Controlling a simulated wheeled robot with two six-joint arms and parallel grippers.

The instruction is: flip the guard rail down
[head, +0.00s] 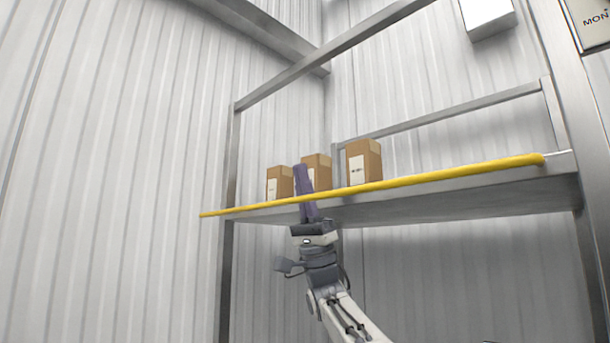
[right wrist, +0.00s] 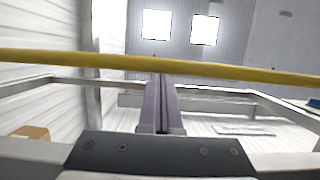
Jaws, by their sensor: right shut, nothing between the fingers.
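The guard rail is a long yellow bar (head: 430,177) along the front edge of the shelf, rising slightly to the right in the head view. It also crosses the right wrist view (right wrist: 230,71) from side to side. My right gripper (head: 303,168) is shut and empty, its purple fingers pointing up across the rail near its left part. In the right wrist view the closed fingertips (right wrist: 160,78) end at the rail's lower edge. Whether they touch it I cannot tell. My left gripper is in neither view.
Three cardboard boxes (head: 364,163) stand on the grey shelf (head: 460,200) behind the rail. Metal posts (head: 229,260) frame the shelf at both sides. Corrugated walls (head: 110,150) stand left and behind. The space below the shelf looks open.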

